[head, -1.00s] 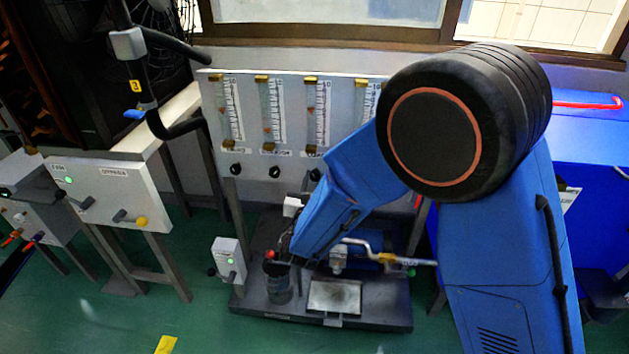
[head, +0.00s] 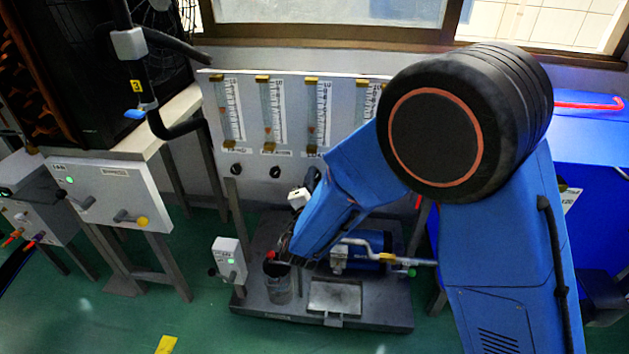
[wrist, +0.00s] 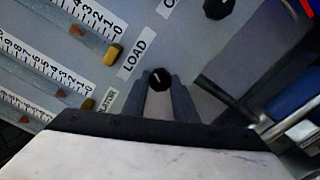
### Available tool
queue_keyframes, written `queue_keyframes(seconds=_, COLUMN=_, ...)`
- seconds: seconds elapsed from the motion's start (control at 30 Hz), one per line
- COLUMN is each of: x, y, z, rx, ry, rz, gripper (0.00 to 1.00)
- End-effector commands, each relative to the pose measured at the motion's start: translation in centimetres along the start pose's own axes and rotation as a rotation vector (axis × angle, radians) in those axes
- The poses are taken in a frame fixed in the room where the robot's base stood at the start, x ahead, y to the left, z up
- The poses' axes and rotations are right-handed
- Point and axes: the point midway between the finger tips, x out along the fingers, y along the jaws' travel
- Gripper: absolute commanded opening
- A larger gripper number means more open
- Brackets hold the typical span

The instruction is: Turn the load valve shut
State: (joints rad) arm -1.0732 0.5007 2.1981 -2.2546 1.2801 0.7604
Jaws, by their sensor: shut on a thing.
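The load valve is a small black knob (wrist: 160,79) with a pale mark on its face, beside the LOAD label (wrist: 132,54) in the wrist view. My gripper (wrist: 161,86) has its two grey fingers on either side of this knob and is shut on it. In the head view my gripper (head: 312,181) is at the lower part of the white flowmeter panel (head: 255,200), under the third gauge. My blue arm hides the right part of the panel, and the knob is mostly covered there.
Two more black knobs, the left one (head: 236,169) and the middle one (head: 274,172), sit left of my gripper. In the wrist view another knob (wrist: 218,8) is above. Below my arm stand a pipe (head: 360,245) and a glass jar (head: 279,288) on a dark base (head: 375,315).

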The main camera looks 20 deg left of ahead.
Motion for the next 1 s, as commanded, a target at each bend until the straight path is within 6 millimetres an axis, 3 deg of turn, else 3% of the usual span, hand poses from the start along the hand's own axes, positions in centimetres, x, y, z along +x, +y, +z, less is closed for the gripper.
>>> queue_keyframes(seconds=1.0, x=-0.03, y=-0.02, z=0.13, rx=0.920, ry=-0.002, rz=-0.003, gripper=0.03)
